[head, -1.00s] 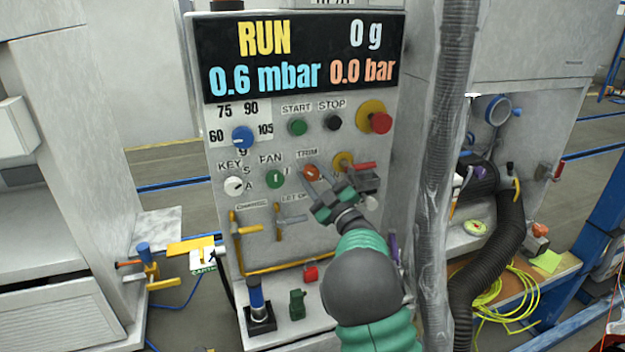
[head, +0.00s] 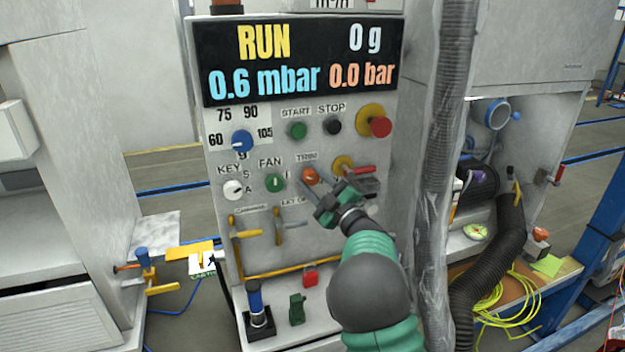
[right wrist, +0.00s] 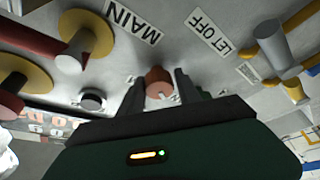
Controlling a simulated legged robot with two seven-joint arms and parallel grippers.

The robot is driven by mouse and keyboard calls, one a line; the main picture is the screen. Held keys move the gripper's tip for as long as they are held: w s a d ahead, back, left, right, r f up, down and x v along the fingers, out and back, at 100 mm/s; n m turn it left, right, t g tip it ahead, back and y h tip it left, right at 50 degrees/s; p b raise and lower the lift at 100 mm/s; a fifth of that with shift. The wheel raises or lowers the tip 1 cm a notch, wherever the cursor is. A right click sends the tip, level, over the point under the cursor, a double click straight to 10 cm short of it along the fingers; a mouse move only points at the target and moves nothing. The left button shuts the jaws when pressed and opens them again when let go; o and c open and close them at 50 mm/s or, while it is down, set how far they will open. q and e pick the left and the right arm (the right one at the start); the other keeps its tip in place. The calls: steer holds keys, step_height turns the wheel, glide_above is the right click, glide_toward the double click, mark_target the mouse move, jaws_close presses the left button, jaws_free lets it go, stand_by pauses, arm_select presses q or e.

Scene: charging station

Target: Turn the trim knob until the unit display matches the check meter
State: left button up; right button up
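The trim knob (head: 310,175) is a small orange-red knob under the TRIM label, in the middle of the grey panel. The unit display (head: 295,60) above reads RUN, 0 g, 0.6 mbar and 0.0 bar. My right gripper (head: 322,197) is just right of and below the knob, open. In the right wrist view the knob (right wrist: 158,82) shows between the two spread fingers (right wrist: 160,92), with a gap on each side; I cannot tell the depth between them. I cannot make out a check meter. My left gripper is not in view.
Close by are the red MAIN lever (head: 362,170), green fan knob (head: 274,183), white key knob (head: 233,190) and red emergency button (head: 380,126). A yellow LET OFF handle (head: 280,228) sits below. A grey ribbed hose (head: 441,150) runs down right of the panel.

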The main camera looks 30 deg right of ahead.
steer(key=o, duration=0.3)
steer(key=v, duration=1.6)
steer(key=shift+s+f, duration=0.25)
steer(key=shift+s, duration=0.1)
